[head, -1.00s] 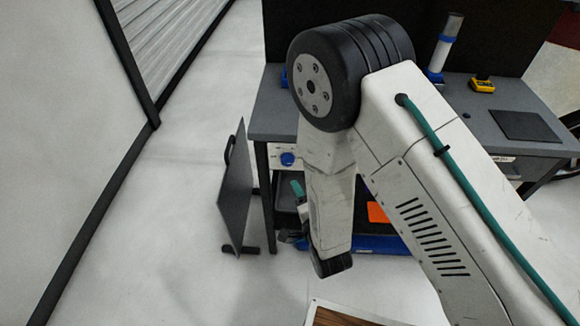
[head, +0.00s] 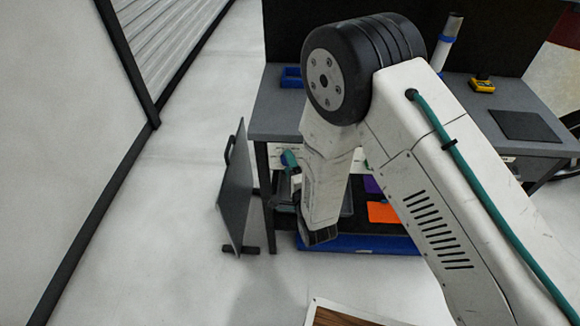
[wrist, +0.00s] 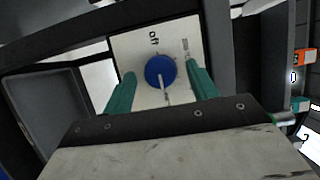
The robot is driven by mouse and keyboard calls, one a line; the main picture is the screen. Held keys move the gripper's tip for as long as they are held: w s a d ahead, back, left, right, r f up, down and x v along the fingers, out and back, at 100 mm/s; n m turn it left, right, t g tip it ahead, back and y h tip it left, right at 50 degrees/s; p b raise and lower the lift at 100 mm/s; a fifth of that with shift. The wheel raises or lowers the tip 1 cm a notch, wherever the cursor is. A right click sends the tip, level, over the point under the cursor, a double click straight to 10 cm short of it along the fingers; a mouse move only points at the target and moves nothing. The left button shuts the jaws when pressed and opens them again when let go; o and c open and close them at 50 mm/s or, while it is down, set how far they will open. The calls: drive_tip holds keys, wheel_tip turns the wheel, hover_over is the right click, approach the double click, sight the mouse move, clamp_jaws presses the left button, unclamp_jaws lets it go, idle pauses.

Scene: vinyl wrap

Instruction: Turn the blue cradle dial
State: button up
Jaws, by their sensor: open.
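The blue dial (wrist: 160,71) shows in the wrist view on a pale panel (wrist: 128,47) with the word "off" and another, blurred mark. A white pointer line runs across it. My gripper (wrist: 161,88) is open, with one green finger on each side of the dial; I cannot tell whether either finger touches it. In the head view my gripper (head: 290,160) is mostly behind my arm, with a green finger showing near the panel under the bench edge. The dial is hidden in the head view.
A grey workbench (head: 275,113) carries a blue bin (head: 291,77), a yellow device (head: 482,85) and a dark mat (head: 527,126). A grey upright board (head: 236,190) stands left of it. Below are orange (head: 388,213) and purple items. The floor at left is clear.

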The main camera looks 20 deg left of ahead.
drive_tip(key=c, duration=1)
drive_tip(key=shift+o, duration=0.2)
